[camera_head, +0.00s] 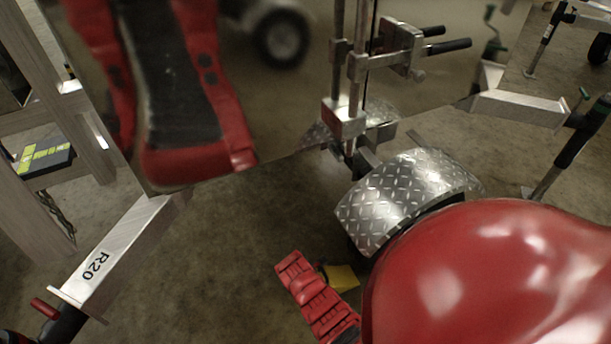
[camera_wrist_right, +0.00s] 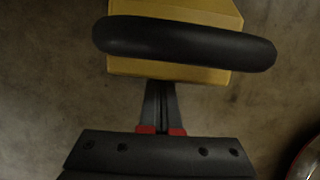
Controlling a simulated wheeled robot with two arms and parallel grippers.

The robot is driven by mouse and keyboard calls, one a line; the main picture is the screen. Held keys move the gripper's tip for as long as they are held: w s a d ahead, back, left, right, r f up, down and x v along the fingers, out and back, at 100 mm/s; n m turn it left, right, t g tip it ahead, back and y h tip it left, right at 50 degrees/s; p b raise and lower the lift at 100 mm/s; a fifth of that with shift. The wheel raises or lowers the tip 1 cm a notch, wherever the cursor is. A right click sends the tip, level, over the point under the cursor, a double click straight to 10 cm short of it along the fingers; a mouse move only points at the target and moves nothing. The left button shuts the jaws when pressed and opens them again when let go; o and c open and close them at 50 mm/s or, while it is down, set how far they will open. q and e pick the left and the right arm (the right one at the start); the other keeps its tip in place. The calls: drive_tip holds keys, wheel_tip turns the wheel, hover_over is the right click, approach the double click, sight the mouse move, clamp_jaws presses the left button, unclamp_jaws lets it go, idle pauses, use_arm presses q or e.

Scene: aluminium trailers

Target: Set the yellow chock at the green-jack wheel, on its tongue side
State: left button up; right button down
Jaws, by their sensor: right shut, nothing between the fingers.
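The yellow chock (camera_head: 342,277) is on the concrete floor beside the wheel under a silver diamond-plate fender (camera_head: 400,198); my right arm partly hides it. In the right wrist view the chock (camera_wrist_right: 203,75) is at the top, with a thick dark rounded bar across it. My right gripper (camera_wrist_right: 161,86) is shut and empty, its fingertips at the chock's near edge; whether they touch is unclear. A jack with green on its handle (camera_head: 570,148) stands at the right, by a silver beam (camera_head: 520,107). The wheel is mostly hidden. My left gripper is not in view.
A trailer beam marked R20 (camera_head: 118,255) with a red-handled jack (camera_head: 48,308) is at lower left. A metal post with black handles (camera_head: 345,118) stands behind the fender. Bare floor (camera_head: 225,250) lies between the R20 beam and the chock.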

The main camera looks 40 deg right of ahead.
drive_tip(key=d, duration=0.2)
drive_tip(key=s+d+p, duration=0.1)
drive_tip(key=d, duration=0.2)
drive_tip(key=s+d, duration=0.1)
drive_tip(key=d, duration=0.1)
drive_tip(key=shift+d+p, duration=0.2)
drive_tip(key=shift+p, duration=0.1)
